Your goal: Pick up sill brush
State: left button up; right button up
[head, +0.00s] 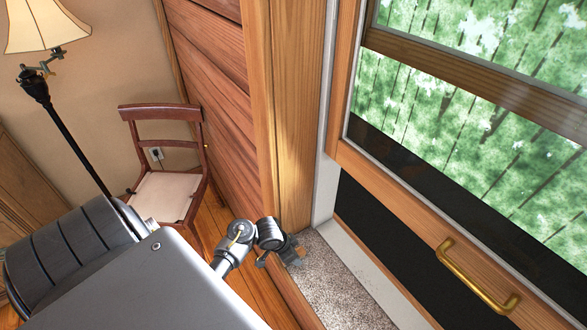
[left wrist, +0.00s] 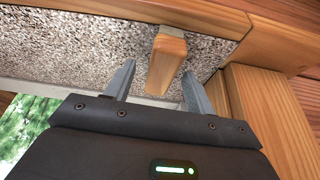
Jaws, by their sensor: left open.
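The sill brush (left wrist: 167,62), a light wooden block with a greyish end, lies on the speckled window sill in the left wrist view. My left gripper (left wrist: 158,68) is open, with one grey finger on each side of the brush in the picture. I see a gap on both sides, and no finger is closed on it. In the head view my left gripper (head: 284,252) is over the near corner of the sill (head: 340,285), and the brush is mostly hidden there. My right gripper is not in view.
A wooden window frame with a brass handle (head: 476,277) stands to the right of the sill. A wooden post (head: 296,120) rises beside the sill's corner. A chair (head: 165,190) and a floor lamp (head: 45,30) stand at the left.

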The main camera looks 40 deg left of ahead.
pick_arm(q)
jog(key=shift+w+f, duration=0.25)
jog(key=shift+f, duration=0.4)
jog(key=shift+f, duration=0.2)
dwell(0.3)
jog(key=c, duration=1.1)
jog(key=shift+o, duration=0.2)
jog(key=shift+r, duration=0.2)
notch_tip(320, 180, up, 4)
jog(key=shift+r+p, duration=0.1)
jog(key=shift+p, duration=0.7)
jog(key=s+r+p, duration=0.5)
jog(key=s+r, duration=0.4)
jog(key=s, duration=0.5)
jog(key=shift+a, duration=0.15)
